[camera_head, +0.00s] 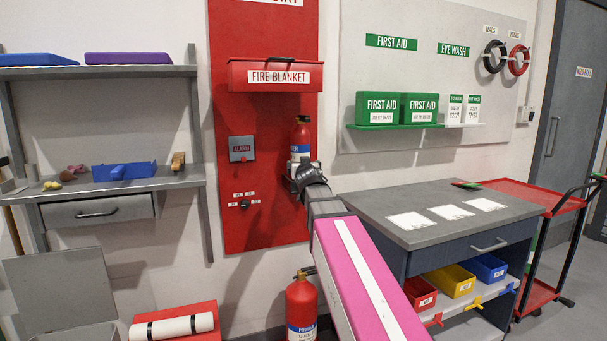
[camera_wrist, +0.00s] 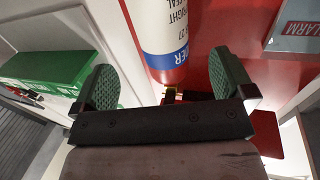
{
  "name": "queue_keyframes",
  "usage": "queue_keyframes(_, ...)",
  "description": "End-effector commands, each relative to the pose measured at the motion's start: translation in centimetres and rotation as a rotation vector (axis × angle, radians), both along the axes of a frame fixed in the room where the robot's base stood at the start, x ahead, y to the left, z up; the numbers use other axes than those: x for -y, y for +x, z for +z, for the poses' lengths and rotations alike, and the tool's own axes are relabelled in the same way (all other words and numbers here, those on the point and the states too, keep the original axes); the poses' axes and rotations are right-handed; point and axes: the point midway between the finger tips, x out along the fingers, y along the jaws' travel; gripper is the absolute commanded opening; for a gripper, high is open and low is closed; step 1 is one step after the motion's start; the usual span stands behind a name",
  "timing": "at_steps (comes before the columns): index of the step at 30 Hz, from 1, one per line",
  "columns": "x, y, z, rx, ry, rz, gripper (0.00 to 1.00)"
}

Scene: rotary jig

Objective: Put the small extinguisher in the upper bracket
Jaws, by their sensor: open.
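The small extinguisher (camera_head: 301,136), red with a blue band and white label, stands upright against the red board in the head view. Its lower part is partly hidden behind my gripper (camera_head: 308,174). In the wrist view, which is upside down, my gripper (camera_wrist: 163,72) is open, with its green-padded fingers apart. The extinguisher's label and blue band (camera_wrist: 165,42) show beyond the gap between them, with its valve end near the gripper body. No finger is seen to touch it. The upper bracket cannot be made out clearly. A larger red extinguisher (camera_head: 301,308) stands lower down, partly behind my arm.
A red fire blanket box (camera_head: 276,77) hangs above, and a grey alarm box (camera_head: 242,149) is at the left on the board. Green first aid boxes (camera_head: 376,109) sit on a shelf to the right. A grey workbench (camera_head: 400,215) stands below them.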

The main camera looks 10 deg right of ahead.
Motion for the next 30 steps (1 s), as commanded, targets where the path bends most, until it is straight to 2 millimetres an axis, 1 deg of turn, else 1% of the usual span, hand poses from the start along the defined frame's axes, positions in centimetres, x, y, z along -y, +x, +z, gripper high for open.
queue_keyframes(1, 0.0, -0.5, 0.0, 0.000, 0.000, 0.000, 1.00)
queue_keyframes(5, 0.0, -0.6, 0.0, -0.001, 0.000, 0.000, 1.00)
queue_keyframes(7, 0.0, -0.6, -0.5, -0.011, 0.001, -0.003, 1.00)
queue_keyframes(8, 0.1, -0.6, -0.9, -0.022, 0.001, -0.006, 1.00)
queue_keyframes(11, 0.6, -0.9, -4.0, -0.096, 0.003, -0.023, 1.00)
queue_keyframes(14, 1.2, -1.8, -9.2, -0.223, 0.005, -0.050, 1.00)
queue_keyframes(15, 1.5, -2.3, -11.5, -0.283, 0.006, -0.060, 1.00)
queue_keyframes(17, 1.8, -3.2, -15.1, -0.377, 0.008, -0.073, 1.00)
queue_keyframes(18, 2.0, -4.0, -17.4, -0.441, 0.006, -0.080, 1.00)
queue_keyframes(20, 2.3, -5.3, -20.8, -0.535, 0.007, -0.087, 1.00)
queue_keyframes(21, 2.4, -6.2, -23.0, -0.600, 0.008, -0.091, 1.00)
queue_keyframes(23, 2.5, -7.8, -26.2, -0.695, 0.009, -0.093, 1.00)
queue_keyframes(24, 2.6, -8.9, -28.3, -0.757, 0.008, -0.092, 1.00)
queue_keyframes(26, 2.6, -10.8, -31.2, -0.853, 0.010, -0.089, 1.00)
queue_keyframes(27, 2.6, -12.1, -33.1, -0.916, 0.012, -0.084, 1.00)
queue_keyframes(29, 2.5, -14.2, -35.8, -1.011, 0.014, -0.075, 1.00)
queue_keyframes(30, 2.5, -15.7, -37.5, -1.076, 0.015, -0.067, 1.00)
